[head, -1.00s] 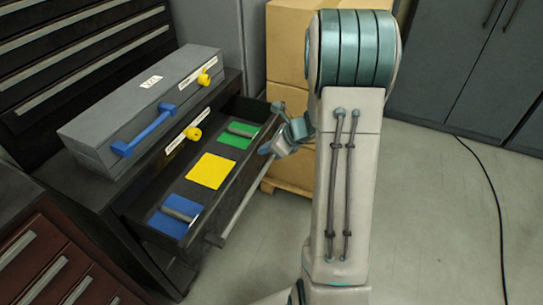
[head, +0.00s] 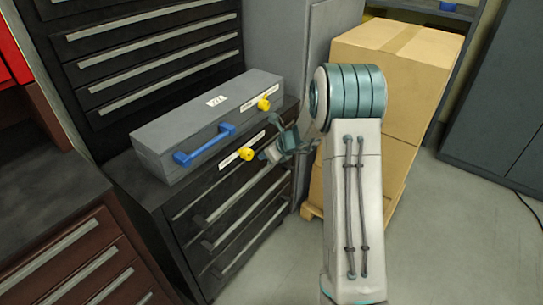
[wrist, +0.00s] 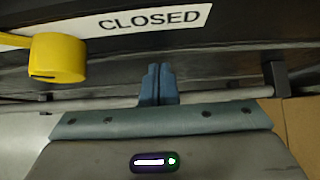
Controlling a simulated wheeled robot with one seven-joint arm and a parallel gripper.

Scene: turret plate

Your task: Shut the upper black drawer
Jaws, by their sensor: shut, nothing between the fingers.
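The upper black drawer (head: 190,207) sits in the black cabinet under the grey case. Its front looks flush or nearly flush with the cabinet, and its inside is out of sight. Its long bar handle (head: 222,207) runs along the front, and the bar also shows in the wrist view (wrist: 215,98). My gripper (head: 265,154) is at the right part of the drawer front, just right of a yellow knob (head: 246,154). In the wrist view its blue fingers (wrist: 157,84) are together and empty, pointing at the dark front below a "CLOSED" label (wrist: 150,20). Contact is hard to tell.
The grey case (head: 215,118) with a blue handle (head: 205,146) lies on the cabinet. Cardboard boxes (head: 400,60) stand on a pallet behind my arm. A brown drawer cabinet (head: 75,250) is at the left. Floor (head: 450,230) is clear at the right.

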